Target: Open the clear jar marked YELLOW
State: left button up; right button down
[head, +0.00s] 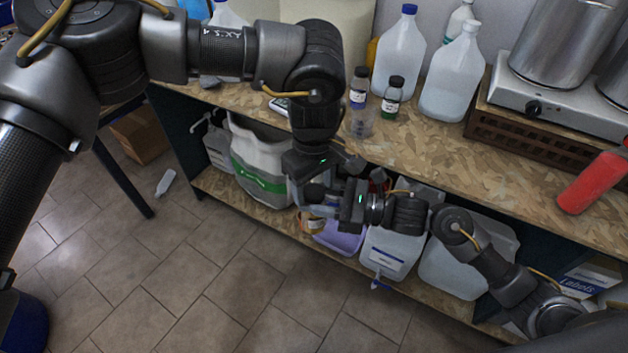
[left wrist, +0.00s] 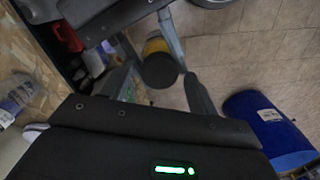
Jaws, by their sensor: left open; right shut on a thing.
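A small jar with a dark round lid (left wrist: 159,70) and a yellow band (left wrist: 156,45) shows in the left wrist view. No wording on it can be read. My right gripper (head: 318,200), coming in from the right, is shut on this jar in front of the lower shelf. My left gripper (head: 325,178) is open just above it and points down. In the left wrist view the left gripper's fingers (left wrist: 158,50) stand on either side of the jar, and the lid faces the camera. Whether they touch it cannot be told. In the head view the grippers mostly hide the jar.
On the bench (head: 440,150) stand a blue-labelled bottle (head: 360,90), a green-labelled bottle (head: 392,98), a clear cup (head: 362,123) and large jugs (head: 452,80). A red bottle (head: 596,180) lies at right.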

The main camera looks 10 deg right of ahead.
pick_arm(q)
jog(key=c, duration=1)
jog(key=n, duration=0.4)
jog(key=shift+c, duration=0.2)
jog(key=o, duration=1.1)
